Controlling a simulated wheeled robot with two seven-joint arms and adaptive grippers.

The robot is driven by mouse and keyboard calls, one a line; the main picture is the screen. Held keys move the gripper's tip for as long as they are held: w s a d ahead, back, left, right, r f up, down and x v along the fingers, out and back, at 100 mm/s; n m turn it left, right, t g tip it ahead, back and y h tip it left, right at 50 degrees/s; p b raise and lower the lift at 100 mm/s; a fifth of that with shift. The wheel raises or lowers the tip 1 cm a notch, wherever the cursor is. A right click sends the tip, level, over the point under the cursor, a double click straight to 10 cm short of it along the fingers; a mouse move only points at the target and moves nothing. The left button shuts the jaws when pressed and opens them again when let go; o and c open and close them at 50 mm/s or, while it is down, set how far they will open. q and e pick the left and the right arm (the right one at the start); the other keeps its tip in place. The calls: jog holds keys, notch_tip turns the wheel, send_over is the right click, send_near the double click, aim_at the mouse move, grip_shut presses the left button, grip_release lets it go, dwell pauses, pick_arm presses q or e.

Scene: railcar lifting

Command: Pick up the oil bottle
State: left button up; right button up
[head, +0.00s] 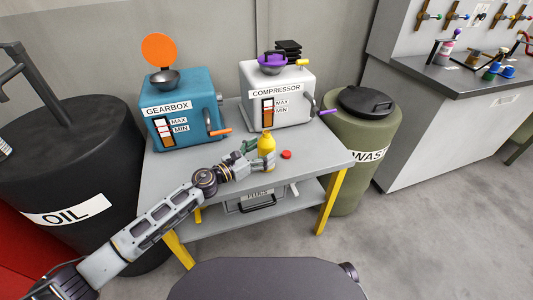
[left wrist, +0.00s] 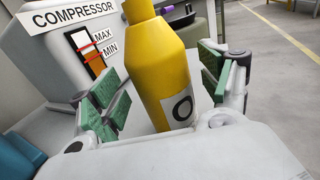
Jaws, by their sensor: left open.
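The yellow oil bottle (head: 266,150) stands upright on the grey table (head: 325,158), in front of the gearbox and compressor. My left gripper (head: 255,156) is at the bottle, reaching in from the left. In the left wrist view, the bottle (left wrist: 167,75) is between the green finger pads of my open left gripper (left wrist: 160,90), with visible space on the left side. Its label shows a dark ring, and its top is cut off. A red cap (head: 286,154) lies on the table just right of the bottle. My right gripper is not in view.
The blue gearbox (head: 183,108) and white compressor (head: 283,92) stand at the table's back. A black oil drum (head: 95,160) is left of the table. A green waste drum (head: 357,140) is on the right. The table's front right is clear.

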pick_arm(q)
jog(key=shift+x, duration=1.15)
jog(key=shift+c, duration=0.4)
jog(key=c, duration=1.3)
